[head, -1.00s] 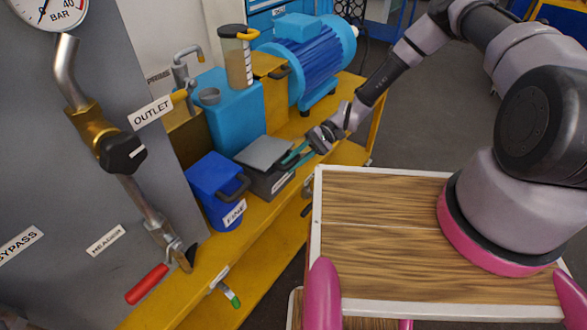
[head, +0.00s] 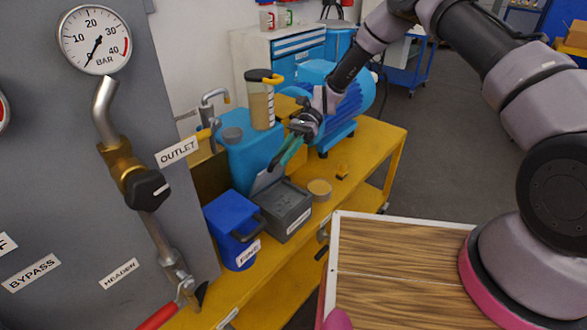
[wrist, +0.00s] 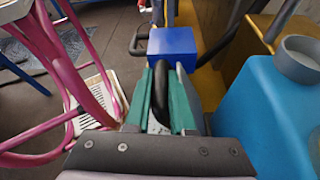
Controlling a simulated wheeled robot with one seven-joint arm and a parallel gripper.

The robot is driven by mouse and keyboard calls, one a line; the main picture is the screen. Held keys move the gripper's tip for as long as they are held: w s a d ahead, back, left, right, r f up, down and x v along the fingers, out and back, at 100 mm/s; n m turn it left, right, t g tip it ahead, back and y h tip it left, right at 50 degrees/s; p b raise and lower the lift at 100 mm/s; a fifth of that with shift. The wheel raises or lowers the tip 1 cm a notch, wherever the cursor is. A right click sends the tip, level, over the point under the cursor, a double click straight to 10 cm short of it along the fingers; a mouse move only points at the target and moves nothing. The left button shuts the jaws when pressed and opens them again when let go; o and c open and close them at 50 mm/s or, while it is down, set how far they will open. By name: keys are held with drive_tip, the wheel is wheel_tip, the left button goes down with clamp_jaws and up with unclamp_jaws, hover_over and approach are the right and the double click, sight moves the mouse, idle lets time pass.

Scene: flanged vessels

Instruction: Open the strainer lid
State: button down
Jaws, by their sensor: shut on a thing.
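The strainer is a grey box (head: 293,222) with a white label on the yellow bench. Its light grey lid (head: 264,180) stands tilted up along the far left side, beside the blue tank, and the box's top looks uncovered. My gripper (head: 286,153) is above the box, with teal fingers shut on a dark handle at the lid's upper part. In the wrist view the teal fingers (wrist: 160,98) close around the black handle (wrist: 160,85). Most of the lid is hidden there by the gripper.
A blue box labelled FINE (head: 231,225) stands left of the strainer. The blue tank (head: 252,155) is behind, with a jar (head: 262,105) on it. A blue motor (head: 345,105) stands at the right. A small tan cylinder (head: 319,189) sits by the strainer. The wooden cart top (head: 400,260) is in front.

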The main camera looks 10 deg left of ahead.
drive_tip(key=shift+w+a+r+m+g+h, duration=0.15)
drive_tip(key=shift+w+a+m, duration=0.1)
drive_tip(key=shift+a, duration=0.15)
drive_tip(key=shift+w+a+r+m+g+h, duration=0.1)
drive_tip(key=shift+w+a+r+m, duration=0.15)
drive_tip(key=shift+a, duration=0.2)
drive_tip(key=shift+w+a+r+m+g+h, duration=0.1)
drive_tip(key=shift+w+a+h, duration=0.05)
drive_tip(key=shift+w+a, duration=0.2)
drive_tip(key=shift+w+a+r, duration=0.1)
drive_tip(key=shift+w+a, duration=0.1)
drive_tip(key=shift+a, duration=0.25)
drive_tip(key=shift+w+a+r, duration=0.1)
drive_tip(key=shift+w+a, duration=0.1)
drive_tip(key=shift+a, duration=0.2)
drive_tip(key=c, duration=0.8)
unclamp_jaws()
drive_tip(key=shift+o, duration=0.2)
drive_tip(key=shift+w, duration=0.1)
drive_tip(key=v, duration=1)
drive_tip(key=shift+w+r, duration=0.2)
drive_tip(key=shift+r, duration=0.05)
drive_tip(key=shift+d, duration=0.15)
drive_tip(key=shift+c, duration=0.4)
